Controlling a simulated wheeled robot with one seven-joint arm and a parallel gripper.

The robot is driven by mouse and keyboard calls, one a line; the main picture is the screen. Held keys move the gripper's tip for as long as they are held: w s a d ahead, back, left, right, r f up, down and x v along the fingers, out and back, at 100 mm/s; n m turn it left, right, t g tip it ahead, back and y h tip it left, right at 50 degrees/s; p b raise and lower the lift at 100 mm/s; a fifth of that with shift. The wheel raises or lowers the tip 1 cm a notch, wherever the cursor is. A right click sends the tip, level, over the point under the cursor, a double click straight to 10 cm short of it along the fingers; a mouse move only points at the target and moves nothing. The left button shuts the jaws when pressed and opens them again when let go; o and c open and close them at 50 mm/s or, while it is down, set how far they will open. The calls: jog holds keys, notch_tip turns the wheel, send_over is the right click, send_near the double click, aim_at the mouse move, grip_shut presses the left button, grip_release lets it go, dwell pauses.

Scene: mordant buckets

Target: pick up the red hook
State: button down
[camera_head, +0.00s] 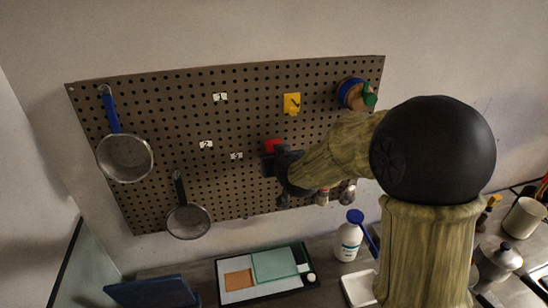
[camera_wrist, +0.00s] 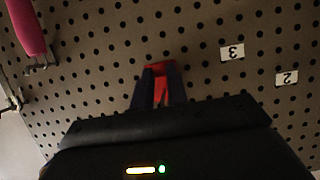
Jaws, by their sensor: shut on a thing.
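The red hook (camera_head: 274,146) shows at the pegboard, just beyond my gripper (camera_head: 272,165), which partly hides it. In the wrist view the red hook (camera_wrist: 162,70) sits between the two dark fingers of my gripper (camera_wrist: 158,92). My gripper is shut on it. The hook is at or very near the board; I cannot tell whether it still touches it.
The pegboard (camera_head: 180,105) bears a yellow hook (camera_head: 291,101), small number labels (camera_head: 236,156), two pans (camera_head: 125,157) and a blue and green item (camera_head: 352,94). A white bottle (camera_head: 348,240) and a tray (camera_head: 235,297) stand below. A pink handle (camera_wrist: 27,25) shows in the wrist view.

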jog(key=r+b+v, duration=0.1)
jog(key=b+v, duration=0.4)
jog(key=v, duration=1)
jog(key=shift+w+r, duration=0.25)
jog(key=shift+w, duration=0.1)
